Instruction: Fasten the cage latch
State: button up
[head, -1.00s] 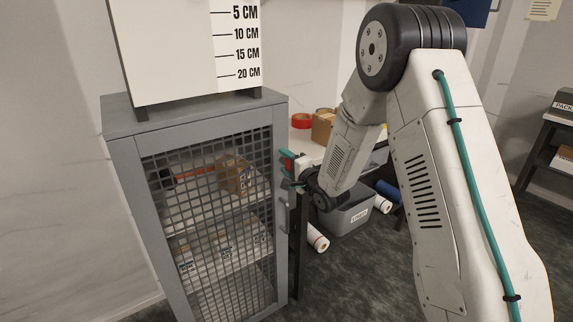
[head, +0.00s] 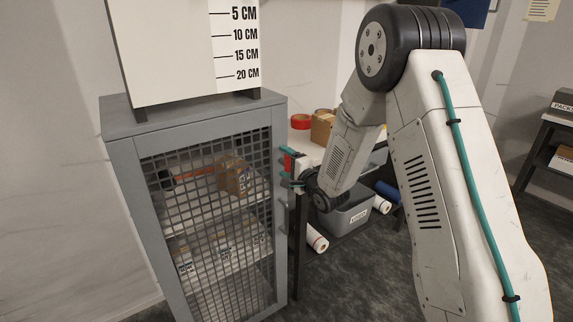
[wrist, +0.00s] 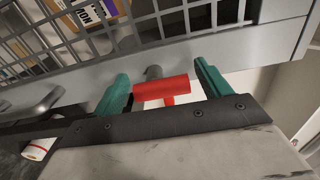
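The grey cage (head: 194,104) stands left of my arm, and its mesh door (head: 213,205) looks closed. The red latch handle (wrist: 162,88) sits on a grey round post at the door's edge. It also shows, small, in the head view (head: 288,163). My gripper (wrist: 161,75) has its two teal fingers on either side of the red handle. Narrow gaps seem to show between the handle's ends and the fingers. My gripper is small in the head view (head: 291,168), at the cage's right front edge. How far the latch is turned cannot be told.
A grey pull handle (wrist: 38,106) is on the door beside the latch. Boxes (head: 236,177) stand on shelves inside the cage. A height-marked board (head: 165,50) stands on top. A grey bin (head: 345,213) and paper rolls (head: 316,238) lie behind my wrist.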

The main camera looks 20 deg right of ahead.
jog(key=v, duration=0.8)
jog(key=shift+w, duration=0.1)
dwell(0.3)
